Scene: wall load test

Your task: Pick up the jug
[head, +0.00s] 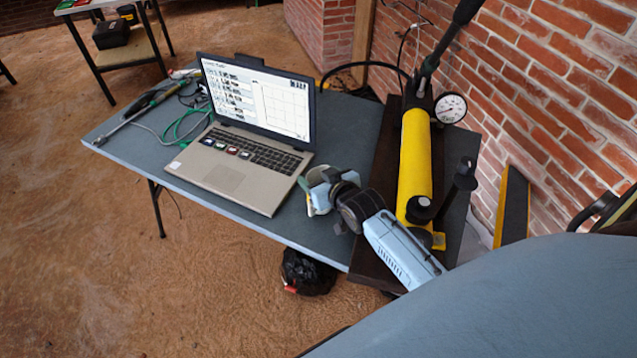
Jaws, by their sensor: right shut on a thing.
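My right gripper (310,192) reaches in from the lower right over the front edge of the table, just right of the laptop. It is shut on a small pale grey-green thing, which I take to be the jug (318,174). Only a small part of the jug shows beside the fingers and the wrist, so its handle and full shape are hidden. I cannot tell whether it touches the tabletop. No other jug shows. My left gripper is not in view.
An open laptop (240,150) stands on the grey table (130,150), with cables and tools (160,98) to its left. A yellow hand pump (415,160) with a gauge (450,107) stands on a dark board at right, close to my arm. A brick wall (560,80) rises behind.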

